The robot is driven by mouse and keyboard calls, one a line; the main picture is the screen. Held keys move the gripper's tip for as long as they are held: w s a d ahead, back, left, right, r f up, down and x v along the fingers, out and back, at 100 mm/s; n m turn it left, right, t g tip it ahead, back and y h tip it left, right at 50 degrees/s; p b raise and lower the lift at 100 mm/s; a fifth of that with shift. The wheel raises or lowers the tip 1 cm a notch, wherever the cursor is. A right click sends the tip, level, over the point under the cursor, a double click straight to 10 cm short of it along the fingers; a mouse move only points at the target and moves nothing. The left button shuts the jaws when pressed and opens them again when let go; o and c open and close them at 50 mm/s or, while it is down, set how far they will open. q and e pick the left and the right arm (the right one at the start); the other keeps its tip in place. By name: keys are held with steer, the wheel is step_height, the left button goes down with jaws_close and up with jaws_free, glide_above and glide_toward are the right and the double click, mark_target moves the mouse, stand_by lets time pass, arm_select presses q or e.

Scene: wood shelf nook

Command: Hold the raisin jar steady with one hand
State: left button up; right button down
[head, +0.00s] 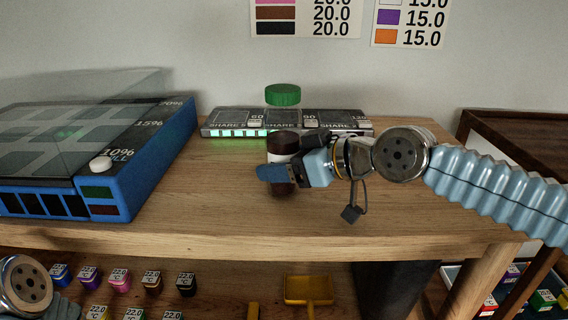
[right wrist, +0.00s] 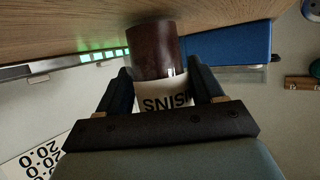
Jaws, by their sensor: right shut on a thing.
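The raisin jar (head: 283,143) stands upright on the wooden table, dark brown with a white label band. My right gripper (head: 290,168) reaches in from the right and is shut around its middle, with one blue finger across the front. In the right wrist view, the jar (right wrist: 158,52) sits between both fingers (right wrist: 165,88), and part of its label lettering shows upside down. Of my left arm only a round joint shows at the head view's lower left corner; its gripper is out of view.
A blue case (head: 150,150) with a clear raised cover stands at left. A low grey panel (head: 225,122) with green lights lies behind the jar. A green disc (head: 283,95) shows above it, its support unclear. The table front is clear. Small labelled blocks (head: 120,282) and a yellow scoop (head: 309,290) sit below.

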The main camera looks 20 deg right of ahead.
steer(key=shift+f, duration=0.15)
steer(key=shift+c, duration=0.8)
jaws_free()
steer(key=v, duration=1.2)
